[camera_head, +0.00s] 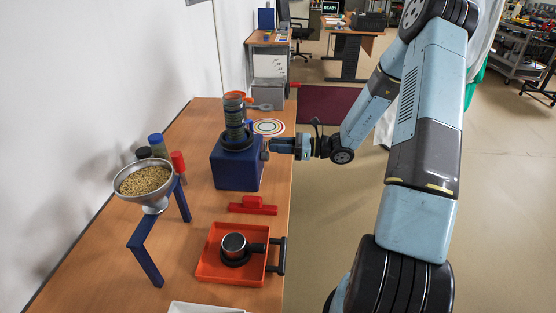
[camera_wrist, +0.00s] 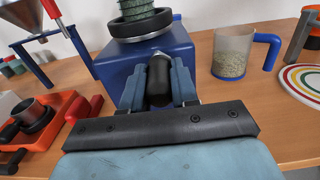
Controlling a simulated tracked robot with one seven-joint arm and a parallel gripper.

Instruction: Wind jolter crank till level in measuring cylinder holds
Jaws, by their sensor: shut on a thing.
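The jolter is a blue box (camera_head: 236,170) on the wooden table, and its front also shows in the wrist view (camera_wrist: 112,66). The measuring cylinder (camera_head: 234,115) stands upright on top of it, with a greenish-grey fill; in the wrist view only its lower part (camera_wrist: 135,10) shows, in a black ring. My gripper (camera_head: 268,148) is at the box's right side. In the wrist view its two fingers (camera_wrist: 159,85) are shut on the black crank knob (camera_wrist: 159,78). The rest of the crank is mostly hidden behind the knob and fingers. I cannot read the level.
A clear jug with a blue handle (camera_wrist: 231,58) holds some grain, beside a ringed round mat (camera_wrist: 302,80). A funnel of grain (camera_head: 144,181) stands on a blue stand (camera_head: 146,255). A red-handled tool (camera_head: 252,205) and an orange tray (camera_head: 213,271) lie nearer the front.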

